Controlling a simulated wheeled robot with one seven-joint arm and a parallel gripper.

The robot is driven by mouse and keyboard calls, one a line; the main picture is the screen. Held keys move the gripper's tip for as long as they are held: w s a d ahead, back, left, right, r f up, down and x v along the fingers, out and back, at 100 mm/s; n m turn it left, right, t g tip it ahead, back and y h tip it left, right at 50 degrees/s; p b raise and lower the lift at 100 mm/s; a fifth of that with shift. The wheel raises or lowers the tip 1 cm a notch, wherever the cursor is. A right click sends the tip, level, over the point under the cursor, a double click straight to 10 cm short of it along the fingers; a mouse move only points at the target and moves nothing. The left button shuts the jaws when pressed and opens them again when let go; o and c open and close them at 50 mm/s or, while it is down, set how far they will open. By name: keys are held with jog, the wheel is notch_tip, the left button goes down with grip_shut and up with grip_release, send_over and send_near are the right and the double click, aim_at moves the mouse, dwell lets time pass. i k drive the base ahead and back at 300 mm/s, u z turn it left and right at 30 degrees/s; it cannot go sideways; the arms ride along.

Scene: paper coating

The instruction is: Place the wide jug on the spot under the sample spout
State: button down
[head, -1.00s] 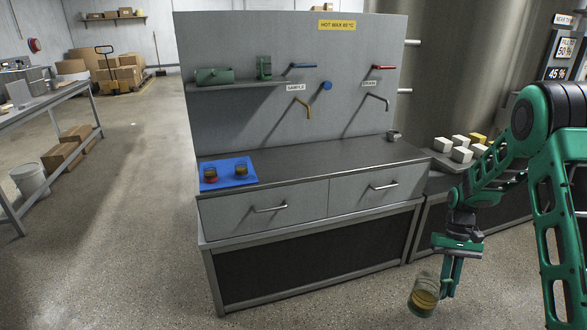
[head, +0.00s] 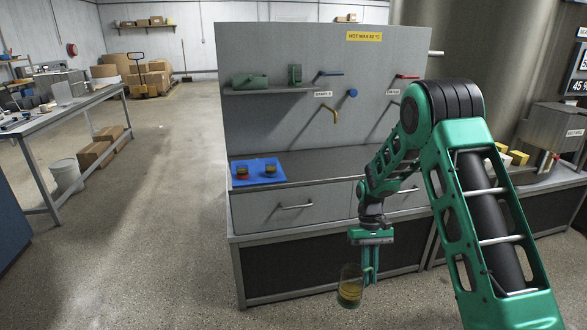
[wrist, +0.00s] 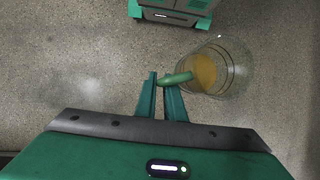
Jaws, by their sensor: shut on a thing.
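My gripper (head: 369,272) is shut on the handle of a clear, wide jug (head: 350,289) holding some amber liquid. The jug hangs nearly upright in front of the bench, below the level of its top. In the wrist view the fingers (wrist: 166,82) pinch its green handle, and the jug (wrist: 222,68) sits to their right over the floor. The brass sample spout (head: 332,115) sticks out of the grey panel under the label SAMPLE (head: 323,94). Bare bench top (head: 310,168) lies below it; I cannot make out a marked spot there.
A blue mat (head: 249,181) with two small jars lies at the bench top's left end. A shelf (head: 265,91) with green items is above. My arm hides the bench's right part. Drawers (head: 292,206) form the bench front. Open floor (head: 140,230) lies left.

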aim_at(331, 163)
jog(key=u, duration=0.25)
jog(key=i, duration=1)
jog(key=z, duration=0.05)
